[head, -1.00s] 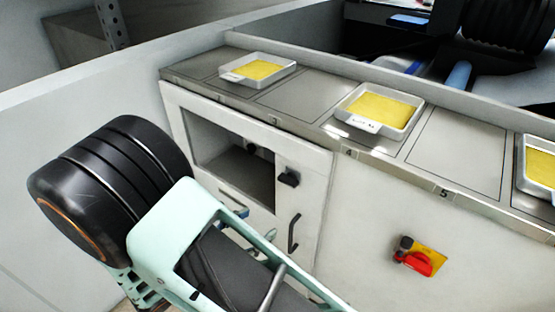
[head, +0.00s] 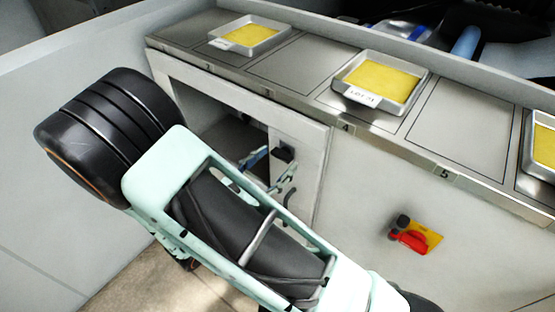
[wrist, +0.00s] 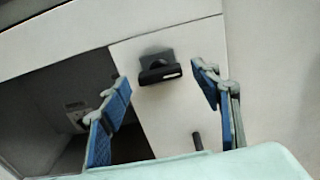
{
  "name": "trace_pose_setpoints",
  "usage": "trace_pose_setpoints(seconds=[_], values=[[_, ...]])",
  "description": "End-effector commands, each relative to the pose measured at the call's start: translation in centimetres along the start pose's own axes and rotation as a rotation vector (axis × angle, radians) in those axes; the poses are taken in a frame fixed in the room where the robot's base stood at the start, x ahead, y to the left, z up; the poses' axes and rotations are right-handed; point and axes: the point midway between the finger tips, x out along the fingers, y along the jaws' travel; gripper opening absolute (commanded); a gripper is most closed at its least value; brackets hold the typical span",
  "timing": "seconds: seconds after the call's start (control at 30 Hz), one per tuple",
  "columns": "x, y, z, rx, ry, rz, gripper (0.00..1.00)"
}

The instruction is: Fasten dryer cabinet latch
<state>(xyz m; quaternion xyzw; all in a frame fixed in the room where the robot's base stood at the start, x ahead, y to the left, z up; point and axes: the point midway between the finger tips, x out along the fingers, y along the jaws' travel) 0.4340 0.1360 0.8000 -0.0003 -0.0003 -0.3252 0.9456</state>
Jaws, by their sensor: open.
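The dryer cabinet (head: 315,135) is a white front under the steel counter, with a dark opening at its left. A black latch (head: 284,151) sits on the white strip right of the opening. In the wrist view the latch (wrist: 160,69) has a dark plate and a thick bar lying nearly level. My gripper (head: 268,170) is open and empty in front of the strip, just below and left of the latch. In the wrist view its blue-padded fingers (wrist: 161,76) stand either side of the latch, apart from it. I cannot tell whether the door is fully closed.
A red switch on a yellow plate (head: 410,238) is on the wall to the right.

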Motion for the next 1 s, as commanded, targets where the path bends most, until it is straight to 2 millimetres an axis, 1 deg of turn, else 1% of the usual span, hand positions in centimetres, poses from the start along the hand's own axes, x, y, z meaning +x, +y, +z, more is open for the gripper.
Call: trace_pose_setpoints(seconds=[0.03,0.17,0.43,0.47,0.8,0.83,1.0], values=[[0.54,-0.07,-0.04,0.0,0.0,-0.002,0.58],[1.24,-0.03,-0.04,-0.001,0.001,0.0,0.58],[1.38,-0.03,-0.01,-0.001,0.001,0.0,0.58],[1.38,-0.03,-0.01,-0.001,0.001,0.0,0.56],[1.36,-0.02,-0.01,-0.001,0.001,0.0,0.18],[1.36,-0.02,-0.01,-0.001,0.001,0.0,0.16],[1.35,-0.02,0.05,-0.01,0.001,0.0,0.16]])
